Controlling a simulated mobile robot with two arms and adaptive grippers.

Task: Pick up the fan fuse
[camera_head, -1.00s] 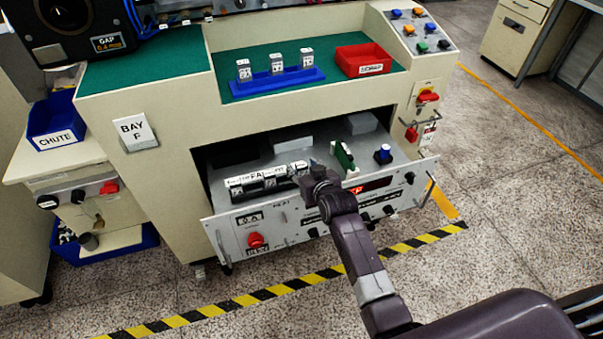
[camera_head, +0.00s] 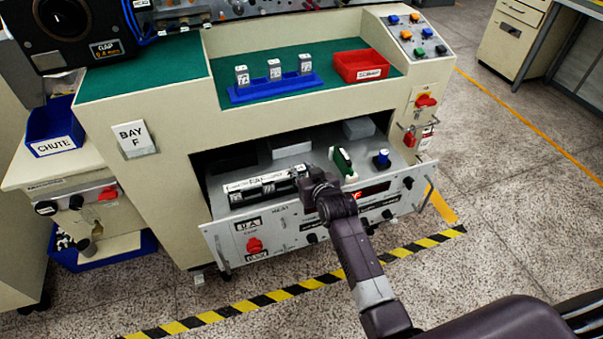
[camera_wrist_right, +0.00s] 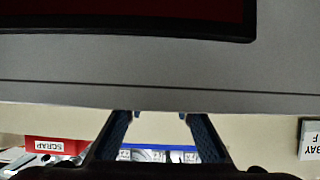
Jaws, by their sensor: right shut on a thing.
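The pulled-out grey drawer (camera_head: 285,160) holds a fuse block (camera_head: 238,197) with white labels along its top. My right gripper (camera_head: 312,183) is lowered at the block's right end, just behind the drawer's front panel. In the right wrist view my gripper (camera_wrist_right: 160,116) shows upside down, with its fingertips at the panel's edge. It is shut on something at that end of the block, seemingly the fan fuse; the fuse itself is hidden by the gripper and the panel. The label lettering is too small to read surely. My left gripper is not in view.
A blue rack (camera_head: 277,91) with white fuses and a red scrap bin (camera_head: 360,65) stand on the green bench top. A green card (camera_head: 341,161) and a blue-topped part (camera_head: 381,159) stand close right of my gripper. The drawer's front panel (camera_head: 285,232) rises before it.

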